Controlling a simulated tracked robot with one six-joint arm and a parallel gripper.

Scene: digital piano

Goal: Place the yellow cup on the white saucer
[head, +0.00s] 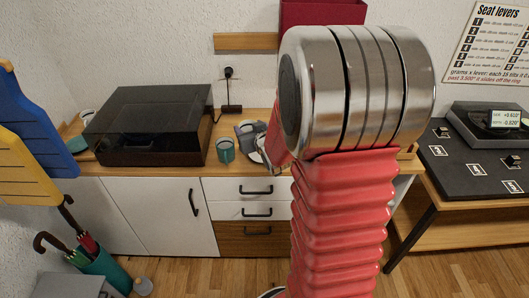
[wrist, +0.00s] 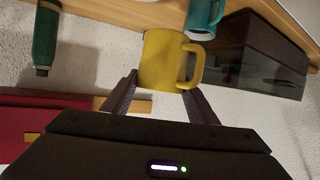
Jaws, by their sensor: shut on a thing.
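The yellow cup (wrist: 160,62) is in the wrist view, with its handle to the right. My gripper (wrist: 158,88) is shut on it, one dark finger at each side of the cup's lower part in the picture. In the head view my own arm stands in front, and the yellow cup does not show.
A teal cup (head: 225,150) stands on the wooden sideboard (head: 180,170), right of a dark-lidded record player (head: 150,125). It also shows in the wrist view (wrist: 204,16). A green bottle (wrist: 46,38) is at the wrist view's left. A dark side table (head: 470,165) stands at right.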

